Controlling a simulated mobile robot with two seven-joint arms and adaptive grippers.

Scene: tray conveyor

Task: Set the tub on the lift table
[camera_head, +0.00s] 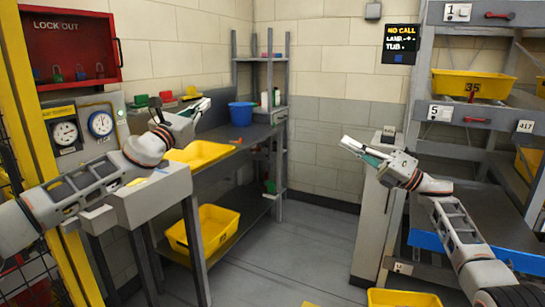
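Several yellow tubs are in view, and I cannot tell which one the task means. A tub marked 35 (450,84) is up on the right rack. A yellow rim (402,298) shows at the bottom edge. A low surface with a blue front edge (428,242) is at the right; I cannot tell whether it is the lift table. My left gripper (202,105) is above the bench, and my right gripper (350,146) is near the grey post. Neither visibly holds a tub.
A blue bucket (241,114) stands on the workbench (235,142). A grey post (374,225) stands left of the rack. A grey pedestal (150,197) stands under my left arm. A sign (401,40) reads "NO CALL". The middle floor (300,245) is clear.

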